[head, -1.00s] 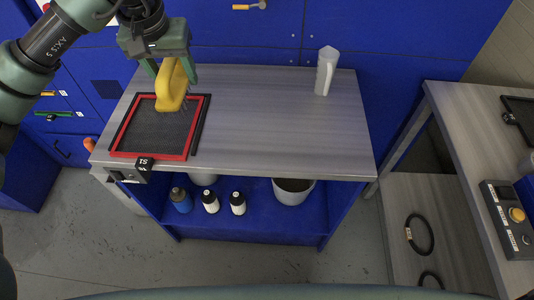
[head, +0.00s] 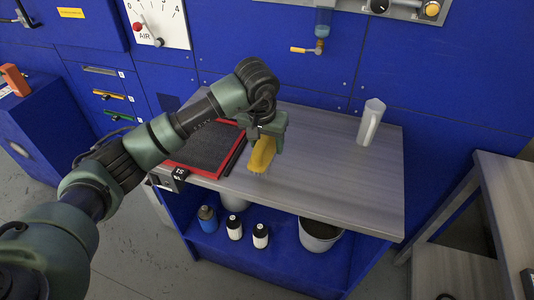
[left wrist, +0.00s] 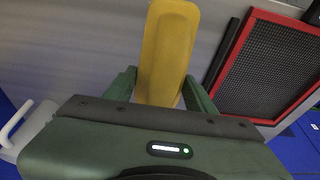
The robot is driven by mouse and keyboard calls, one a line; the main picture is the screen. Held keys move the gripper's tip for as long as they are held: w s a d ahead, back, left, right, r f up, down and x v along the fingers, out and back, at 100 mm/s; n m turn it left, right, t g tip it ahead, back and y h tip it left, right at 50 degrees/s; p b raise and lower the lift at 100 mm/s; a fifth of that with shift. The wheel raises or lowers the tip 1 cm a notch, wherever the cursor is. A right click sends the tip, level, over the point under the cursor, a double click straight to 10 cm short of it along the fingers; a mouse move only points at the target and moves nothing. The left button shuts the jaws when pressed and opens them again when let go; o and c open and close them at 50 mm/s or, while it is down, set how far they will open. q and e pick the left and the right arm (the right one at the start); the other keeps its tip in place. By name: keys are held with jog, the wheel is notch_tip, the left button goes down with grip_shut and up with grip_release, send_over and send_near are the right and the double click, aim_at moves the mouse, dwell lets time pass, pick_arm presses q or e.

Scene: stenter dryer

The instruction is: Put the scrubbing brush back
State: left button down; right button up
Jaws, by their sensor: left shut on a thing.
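The yellow scrubbing brush (head: 262,154) is held in my left gripper (head: 268,138), bristles down, over the grey worktop (head: 320,172). The left wrist view shows the yellow brush body (left wrist: 166,50) between the two green fingers (left wrist: 164,92). The brush is to the right of the red-framed dark mesh mat (head: 196,163), clear of its frame. I cannot tell whether the bristles touch the worktop. The mat also shows at the right of the left wrist view (left wrist: 268,68). My right gripper is not in view.
Below, a blue shelf holds several bottles (head: 234,228) and a bucket (head: 320,234). Another table (head: 505,190) stands at the right. The worktop's middle is clear.

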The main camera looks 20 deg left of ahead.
aim_at(267, 157)
pick_arm(q)
jog(key=shift+f, duration=0.75)
notch_tip(267, 157, down, 4)
jog(key=shift+r+p, duration=0.1)
jog(key=shift+p, duration=0.35)
jog(key=shift+f+b, duration=0.2)
jog(key=shift+b, duration=0.1)
jog(key=c, duration=0.5)
grip_release()
jog(key=shift+r, duration=0.1)
